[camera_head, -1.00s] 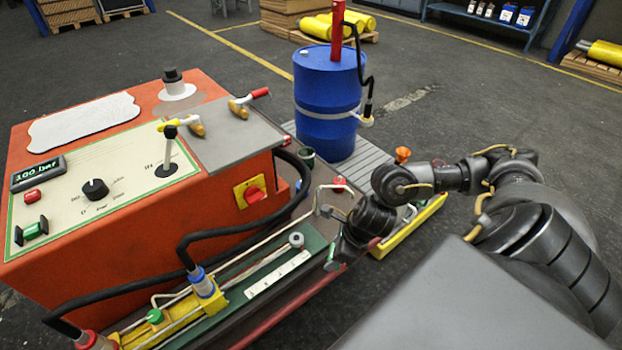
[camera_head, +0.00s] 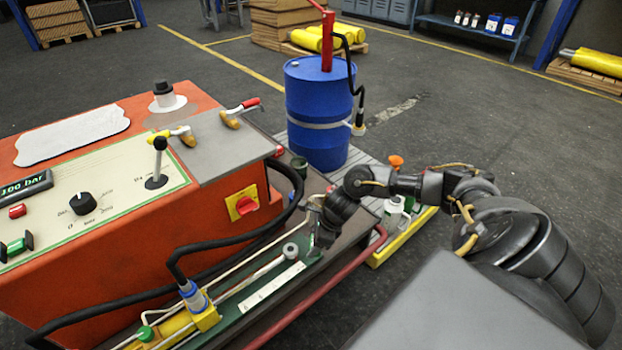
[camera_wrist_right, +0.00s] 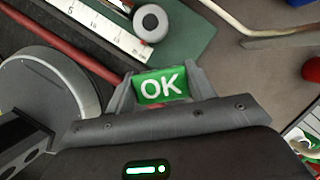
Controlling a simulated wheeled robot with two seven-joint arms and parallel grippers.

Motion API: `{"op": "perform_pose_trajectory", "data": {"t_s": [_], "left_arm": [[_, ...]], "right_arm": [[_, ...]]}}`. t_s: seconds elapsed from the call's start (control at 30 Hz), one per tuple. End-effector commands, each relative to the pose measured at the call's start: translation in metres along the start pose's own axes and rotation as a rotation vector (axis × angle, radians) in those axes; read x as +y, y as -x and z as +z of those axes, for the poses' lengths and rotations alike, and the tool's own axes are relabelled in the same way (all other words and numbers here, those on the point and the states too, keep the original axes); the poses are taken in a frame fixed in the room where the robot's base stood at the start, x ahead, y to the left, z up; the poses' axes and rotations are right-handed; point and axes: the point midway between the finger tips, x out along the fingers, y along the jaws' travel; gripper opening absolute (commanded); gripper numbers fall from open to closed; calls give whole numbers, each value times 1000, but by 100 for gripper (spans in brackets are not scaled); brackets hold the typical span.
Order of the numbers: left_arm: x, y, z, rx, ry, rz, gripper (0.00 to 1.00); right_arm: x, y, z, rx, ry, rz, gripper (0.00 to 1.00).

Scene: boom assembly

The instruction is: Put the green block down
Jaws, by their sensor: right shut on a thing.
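The green block (camera_wrist_right: 172,86) has white "OK" lettering on its face. In the right wrist view it sits between the two fingers of my right gripper (camera_wrist_right: 160,84), which is shut on it. In the head view my right gripper (camera_head: 317,238) is over the bench tray at the front of the orange machine, just right of the grey round cap (camera_head: 290,250). The block itself is hard to make out there. I cannot tell whether it touches the surface below. My left gripper is not in view.
A white scale strip (camera_head: 272,286) lies on the green plate beside the cap. A red rail (camera_head: 330,287) runs along the bench's front edge. A black hose (camera_head: 235,245) arches left of the gripper. A blue drum (camera_head: 318,110) stands behind.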

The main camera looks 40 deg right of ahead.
Motion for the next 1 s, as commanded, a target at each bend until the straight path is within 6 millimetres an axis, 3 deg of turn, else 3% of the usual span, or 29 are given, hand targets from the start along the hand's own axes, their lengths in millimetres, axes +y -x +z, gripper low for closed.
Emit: {"op": "perform_pose_trajectory", "data": {"t_s": [0.1,0.37,0.6,0.87,0.9,1.0], "left_arm": [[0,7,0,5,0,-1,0],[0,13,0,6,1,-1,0],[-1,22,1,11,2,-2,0],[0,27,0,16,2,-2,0],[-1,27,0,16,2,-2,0],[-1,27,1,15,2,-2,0]], "right_arm": [[-10,-16,1,-2,-2,-1,31],[-15,-23,1,-1,0,0,31],[-18,-52,-10,1,-2,1,31],[-19,-56,-11,0,1,-1,31],[-19,-56,-12,0,1,-1,55],[-19,-56,-12,0,1,-1,68]]}}
